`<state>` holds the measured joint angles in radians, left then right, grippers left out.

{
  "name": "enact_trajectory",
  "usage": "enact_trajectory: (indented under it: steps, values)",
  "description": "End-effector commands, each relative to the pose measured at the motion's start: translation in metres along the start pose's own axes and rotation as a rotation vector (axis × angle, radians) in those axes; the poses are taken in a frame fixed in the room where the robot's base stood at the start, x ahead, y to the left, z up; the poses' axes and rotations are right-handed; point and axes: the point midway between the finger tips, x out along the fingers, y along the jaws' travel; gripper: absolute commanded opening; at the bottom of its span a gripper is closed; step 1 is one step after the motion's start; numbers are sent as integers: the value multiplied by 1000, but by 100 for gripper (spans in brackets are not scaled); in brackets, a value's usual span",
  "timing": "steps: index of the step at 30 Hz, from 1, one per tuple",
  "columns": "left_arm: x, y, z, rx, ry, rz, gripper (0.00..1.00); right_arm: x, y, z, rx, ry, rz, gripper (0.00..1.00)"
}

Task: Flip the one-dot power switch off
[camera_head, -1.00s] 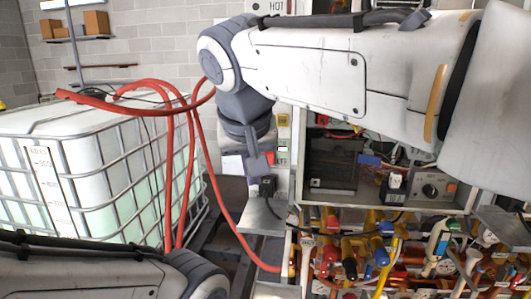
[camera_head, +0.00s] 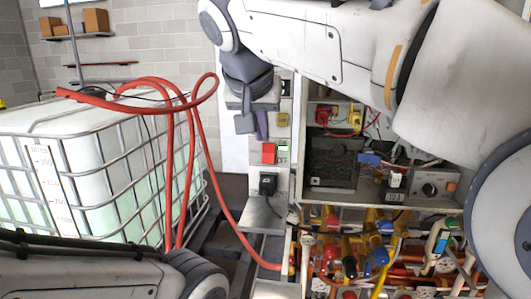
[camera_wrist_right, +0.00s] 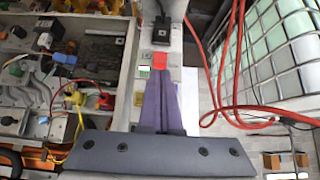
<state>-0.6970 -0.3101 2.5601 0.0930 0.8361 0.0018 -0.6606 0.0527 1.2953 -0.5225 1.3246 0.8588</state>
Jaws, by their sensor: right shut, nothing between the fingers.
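A narrow pale panel carries a red square (camera_head: 268,153) beside a green and white square (camera_head: 283,153); these look like switch faces. In the right wrist view the red square (camera_wrist_right: 160,60) and the green one (camera_wrist_right: 144,71) lie just beyond my fingertips. I cannot make out any dots, so I cannot tell which is the one-dot switch. My right gripper (camera_head: 253,132) is shut and empty, just above and left of the red square in the head view. Its purple-grey fingers (camera_wrist_right: 161,84) also show in the wrist view. My left gripper is out of view.
A black plug (camera_head: 267,184) sits below the squares, and a yellow piece (camera_head: 283,119) above them. An open box with wiring (camera_head: 332,160) and crowded pipes and valves (camera_head: 350,250) lie right. A red hose (camera_head: 213,180) and caged white tank (camera_head: 90,150) stand left.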

Motion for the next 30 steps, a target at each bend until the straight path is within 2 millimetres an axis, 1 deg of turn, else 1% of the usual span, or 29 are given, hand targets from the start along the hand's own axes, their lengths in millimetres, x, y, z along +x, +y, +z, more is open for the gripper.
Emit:
enact_trajectory:
  steps: [1, 9, 11, 12, 15, 21, 30]
  values:
    - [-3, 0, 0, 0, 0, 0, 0, 10, 1, 0, 0, -4, 6, 0]
    - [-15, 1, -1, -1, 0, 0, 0, 68, 1, -1, 0, -4, 5, 0]
    - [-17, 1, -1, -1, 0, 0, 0, 79, 2, -1, 0, -4, 4, 0]
    - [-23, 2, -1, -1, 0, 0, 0, 84, 1, -5, 0, -4, 5, 0]
    - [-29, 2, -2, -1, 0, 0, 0, 98, 1, -10, 0, -3, 3, 0]
    - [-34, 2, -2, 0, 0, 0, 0, 112, 1, -14, 0, -1, 0, 0]
    - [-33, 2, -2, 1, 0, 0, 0, 114, 0, -14, -1, 0, -1, 0]
